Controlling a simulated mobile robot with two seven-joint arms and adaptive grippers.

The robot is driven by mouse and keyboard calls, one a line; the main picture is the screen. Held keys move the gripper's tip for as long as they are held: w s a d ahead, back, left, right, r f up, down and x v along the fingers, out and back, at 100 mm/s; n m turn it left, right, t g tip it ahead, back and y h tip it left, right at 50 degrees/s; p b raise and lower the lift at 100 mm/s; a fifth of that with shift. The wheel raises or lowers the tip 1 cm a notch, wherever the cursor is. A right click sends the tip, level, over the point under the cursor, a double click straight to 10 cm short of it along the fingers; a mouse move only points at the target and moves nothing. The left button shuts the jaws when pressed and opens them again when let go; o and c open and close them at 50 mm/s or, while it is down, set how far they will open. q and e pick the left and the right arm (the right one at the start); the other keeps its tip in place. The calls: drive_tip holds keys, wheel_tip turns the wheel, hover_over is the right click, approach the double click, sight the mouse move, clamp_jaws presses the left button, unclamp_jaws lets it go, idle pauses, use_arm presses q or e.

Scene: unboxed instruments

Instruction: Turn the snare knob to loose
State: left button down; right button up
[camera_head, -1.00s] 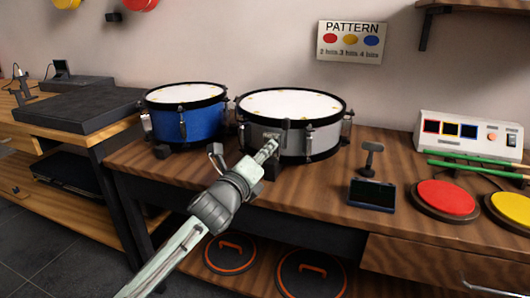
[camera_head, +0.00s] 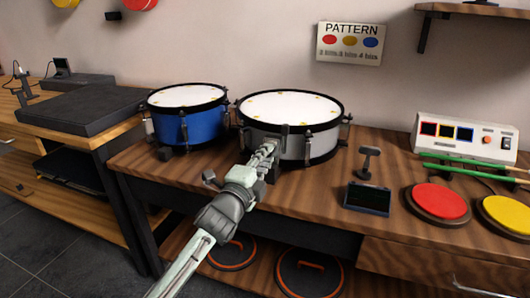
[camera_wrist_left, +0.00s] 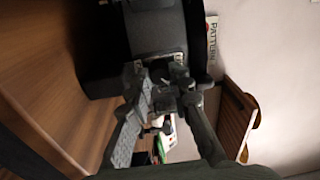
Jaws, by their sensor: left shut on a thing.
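The grey snare drum (camera_head: 318,145) with a white head and black hoops stands on the wooden bench. It also shows as a large dark body in the left wrist view (camera_wrist_left: 105,45). My left gripper (camera_head: 268,149) is at the front left of its shell. In the left wrist view, my left gripper (camera_wrist_left: 168,98) is shut on a small dark knob (camera_wrist_left: 162,92) at the drum's side. The fingers hide most of the knob, and its setting cannot be read. My right gripper is not in view.
A blue drum (camera_head: 182,128) stands close to the left. To the right are a small dark screen (camera_head: 367,197), a stand (camera_head: 367,162), a red pad (camera_head: 440,201), a yellow pad (camera_head: 508,214) and a white control box (camera_head: 465,139). Green sticks (camera_head: 470,161) lie before the box.

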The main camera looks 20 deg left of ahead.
use_arm(q)
drive_tip(key=n+p, duration=0.3)
drive_tip(key=n, duration=0.3)
drive_tip(key=shift+n, duration=0.3)
drive_tip(key=n+p, duration=0.1)
drive_tip(key=n, duration=0.2)
drive_tip(key=shift+d+y, duration=0.1)
drive_tip(key=shift+y, duration=0.2)
drive_tip(key=shift+n, duration=0.3)
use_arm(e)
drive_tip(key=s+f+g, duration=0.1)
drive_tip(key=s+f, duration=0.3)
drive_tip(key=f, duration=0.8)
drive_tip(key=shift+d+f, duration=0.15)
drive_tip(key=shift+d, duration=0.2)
use_arm(q)
drive_tip(key=c, duration=1.4)
unclamp_jaws()
drive_tip(key=shift+o, duration=0.2)
drive_tip(key=shift+s, duration=0.1)
drive_tip(key=s, duration=1.1)
drive_tip(key=shift+s+a+f, duration=0.25)
drive_tip(key=shift+s+f, duration=0.05)
drive_tip(key=shift+s, duration=0.1)
